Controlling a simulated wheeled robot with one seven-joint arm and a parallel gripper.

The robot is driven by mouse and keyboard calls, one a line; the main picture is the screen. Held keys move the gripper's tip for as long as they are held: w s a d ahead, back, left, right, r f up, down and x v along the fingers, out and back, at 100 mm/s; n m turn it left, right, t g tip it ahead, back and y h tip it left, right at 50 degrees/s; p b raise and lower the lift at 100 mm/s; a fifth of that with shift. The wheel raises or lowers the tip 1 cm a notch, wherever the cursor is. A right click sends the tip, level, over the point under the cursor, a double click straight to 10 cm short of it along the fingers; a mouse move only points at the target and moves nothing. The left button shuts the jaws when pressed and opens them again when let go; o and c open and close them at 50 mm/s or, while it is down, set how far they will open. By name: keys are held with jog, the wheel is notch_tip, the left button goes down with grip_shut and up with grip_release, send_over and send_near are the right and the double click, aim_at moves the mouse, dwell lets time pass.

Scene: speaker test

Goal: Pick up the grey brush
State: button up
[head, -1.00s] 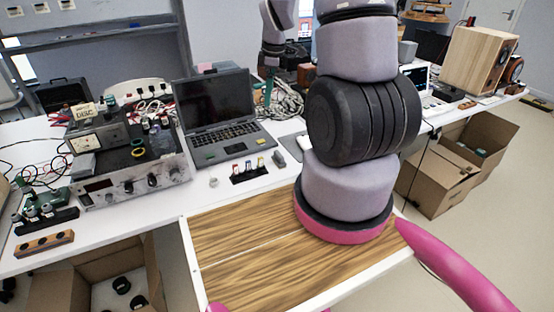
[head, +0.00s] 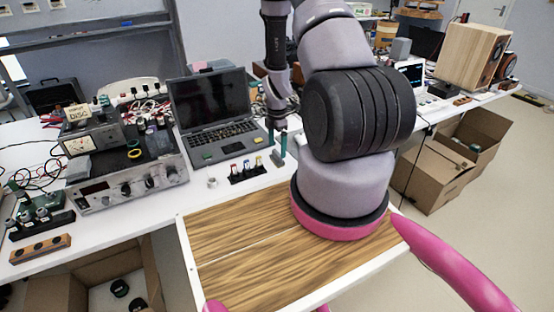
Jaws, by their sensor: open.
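A small grey object, seemingly the grey brush (head: 277,159), stands on the white table just right of the laptop's front corner. My gripper (head: 277,140) is pointing down right at it, with its greenish fingers apart. One finger overlaps the brush in the picture, so I cannot tell whether they touch. My dark wrist and arm come down from above, and my large arm links hide the table to the right.
An open laptop (head: 212,110) stands just left of my gripper. A small black rack with colored pieces (head: 246,172) and a small roll (head: 212,183) lie in front of it. Electronic instruments (head: 128,190) fill the left. A wooden speaker (head: 468,56) stands far right.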

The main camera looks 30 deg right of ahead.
aim_at(277, 152)
notch_tip(277, 152, down, 5)
jog(key=c, duration=1)
jog(key=shift+r, duration=5.05)
